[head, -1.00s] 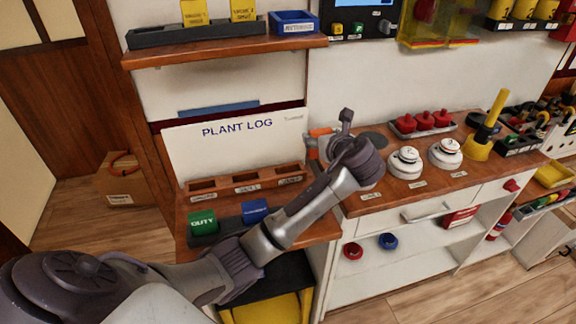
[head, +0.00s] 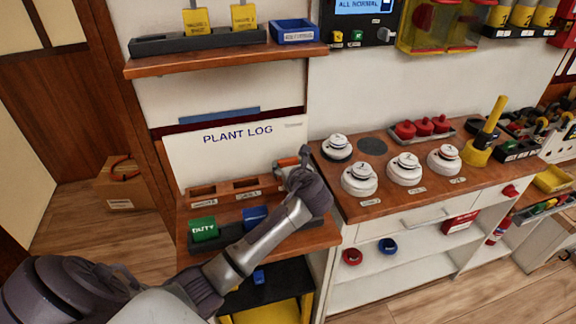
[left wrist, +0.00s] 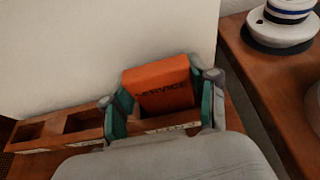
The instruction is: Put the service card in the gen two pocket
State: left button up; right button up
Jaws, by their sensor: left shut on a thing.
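The orange service card (left wrist: 162,86) is upright between the fingers of my left gripper (left wrist: 165,100), which is shut on it. In the head view the card (head: 288,161) shows only in part, behind my gripper (head: 297,165). The wooden pocket rack (head: 216,200) lies along the foot of the plant log board (head: 225,150). The wrist view shows the card at the rack's rightmost pocket (left wrist: 166,121); I cannot tell how far its lower edge is inside. The other two pockets look empty. The rack's labels are too small to read surely. My right gripper is not in view.
A green DUTY card (head: 203,229) and a blue card (head: 255,215) stand in a dark holder in front of the rack. White detectors (head: 359,178) stand on the counter to the right. A shelf (head: 225,61) with yellow cards hangs above.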

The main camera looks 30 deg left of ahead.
pick_arm(q)
jog(key=o, duration=1.2)
jog(key=shift+f, duration=0.1)
jog(key=shift+c, duration=0.2)
jog(key=shift+s+d+r, duration=0.1)
jog(key=shift+d+r, duration=0.05)
jog(key=shift+r, duration=0.05)
jog(key=v, duration=1.1)
jog(key=shift+s+d+r, duration=0.2)
jog(key=shift+s+d, duration=0.05)
